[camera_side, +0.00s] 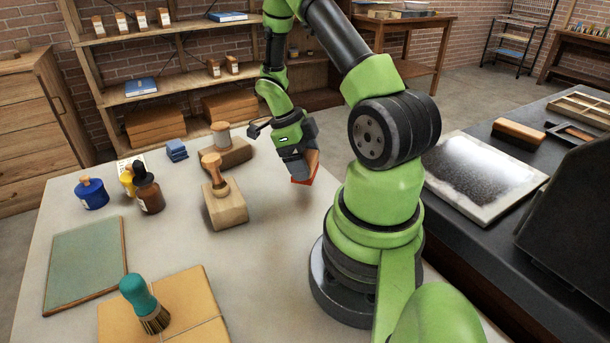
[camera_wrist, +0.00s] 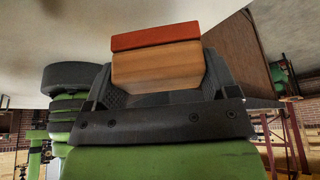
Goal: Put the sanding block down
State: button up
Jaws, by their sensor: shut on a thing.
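The sanding block is a wooden block with a red-orange face, seen in the side view (camera_side: 308,170) at the end of my arm. My gripper (camera_side: 297,158) is shut on it. In the wrist view the block (camera_wrist: 157,62) sits between the dark fingers of my gripper (camera_wrist: 155,85), with its red face outward. In the side view the block is close to the pale tabletop (camera_side: 275,215), near the arm's base. I cannot tell whether it touches the surface.
Left of the block stand a wooden hand press (camera_side: 226,207) and another wooden press (camera_side: 222,150). A brown bottle (camera_side: 148,192), a blue jar (camera_side: 92,194) and a teal-handled brush (camera_side: 145,305) are further left. The tabletop between the presses and my base is clear.

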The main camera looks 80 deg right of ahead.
jog(key=shift+f, duration=2)
jog(key=shift+f, duration=0.1)
jog(key=o, duration=0.8)
jog(key=shift+o, duration=0.2)
jog(key=w+a+r+n+t, duration=0.1)
jog(key=w+a+r+n, duration=0.25)
jog(key=r, duration=0.55)
jog(key=w+a+r+n+t, duration=0.2)
jog(key=w+r+n, duration=0.2)
jog(key=r, duration=0.6)
jog(key=s+a+r+n+t+y, duration=0.1)
jog(key=s+a+r+n+t, duration=0.3)
jog(key=a+n, duration=0.4)
jog(key=s+a+r+n+t+y, duration=0.1)
jog(key=s+a+r+n+t, duration=0.3)
jog(key=a+n, duration=0.5)
notch_tip(320, 180, up, 3)
jog(key=n, duration=0.7)
jog(key=shift+s+a+f+t, duration=0.2)
jog(key=shift+a+t, duration=0.05)
jog(key=shift+t, duration=0.05)
jog(key=shift+n, duration=0.25)
